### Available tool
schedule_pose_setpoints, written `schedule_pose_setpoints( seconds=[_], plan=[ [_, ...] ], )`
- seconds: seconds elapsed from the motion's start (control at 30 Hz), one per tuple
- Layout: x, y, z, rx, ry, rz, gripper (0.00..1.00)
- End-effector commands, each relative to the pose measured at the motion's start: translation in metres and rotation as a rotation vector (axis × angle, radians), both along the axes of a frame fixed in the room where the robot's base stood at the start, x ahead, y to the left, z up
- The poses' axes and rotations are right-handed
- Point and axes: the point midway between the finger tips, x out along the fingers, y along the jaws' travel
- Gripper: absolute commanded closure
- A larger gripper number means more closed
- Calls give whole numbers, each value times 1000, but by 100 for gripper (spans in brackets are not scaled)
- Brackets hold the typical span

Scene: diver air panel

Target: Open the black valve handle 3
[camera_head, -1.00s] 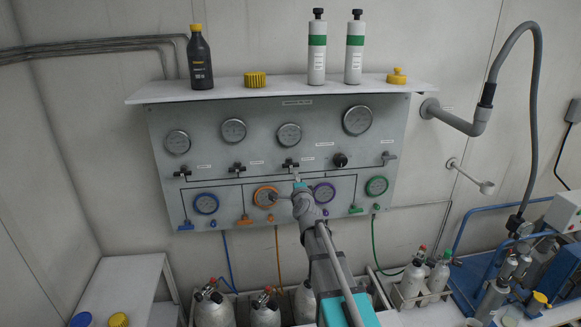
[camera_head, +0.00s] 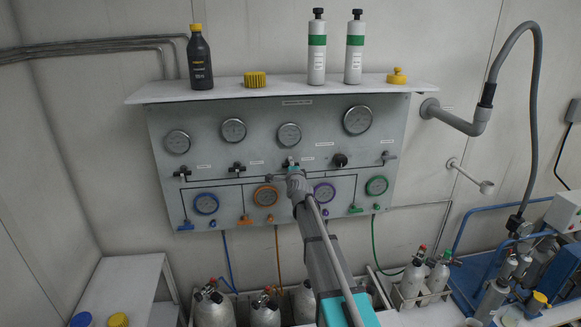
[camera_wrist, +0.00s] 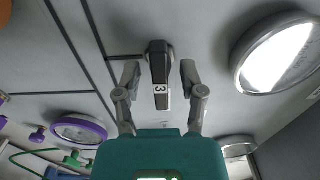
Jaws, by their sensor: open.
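The black valve handle 3 (camera_wrist: 158,72) shows in the wrist view, with a white label bearing a "3" on its end. My gripper (camera_wrist: 160,80) is open, with one finger on each side of the handle and a visible gap to each. In the head view my gripper (camera_head: 293,168) is at the panel (camera_head: 225,165), in front of the third handle in the row, and hides most of it. The handle's top (camera_head: 290,160) just shows above my gripper.
Other black handles (camera_head: 237,168) and a round black knob (camera_head: 340,160) sit in the same row. Gauges lie above, colour-ringed gauges below, including a purple one (camera_wrist: 80,131). A shelf (camera_head: 290,91) with bottles overhangs the panel.

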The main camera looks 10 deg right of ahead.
Motion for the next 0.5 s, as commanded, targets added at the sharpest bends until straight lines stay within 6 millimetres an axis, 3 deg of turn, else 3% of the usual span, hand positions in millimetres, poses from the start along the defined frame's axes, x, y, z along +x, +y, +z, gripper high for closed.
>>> schedule_pose_setpoints(
  seconds=[0.23, 0.5],
  plan=[
    [0, 0, 0, 0, 0, 0, 48],
    [0, 0, 0, -1, 0, 0, 96]
  ],
)
